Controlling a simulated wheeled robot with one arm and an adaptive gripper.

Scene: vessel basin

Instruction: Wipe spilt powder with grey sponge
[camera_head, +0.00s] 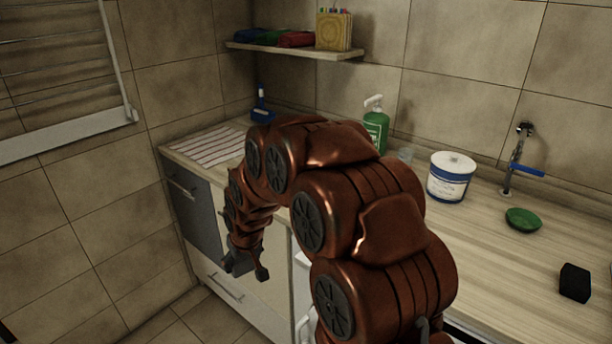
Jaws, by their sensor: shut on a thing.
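My gripper (246,266) hangs at the end of my bent arm, pointing down in front of the cabinet fronts, below the worktop edge. It is shut on a small grey thing (238,262), mostly hidden between the dark fingers; I cannot tell for sure that it is the grey sponge. A dark, almost black block (575,283), sponge-like in shape, lies on the right of the worktop, well apart from my gripper. I see no spilt powder; my arm hides part of the worktop.
The wooden worktop (480,262) holds a striped cloth (208,146), a blue brush (262,107), a green spray bottle (376,127), a clear glass (405,155), a white-and-blue tub (451,178) and a green oval thing (523,218). A tap (515,160) and a shelf (290,48) are on the wall.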

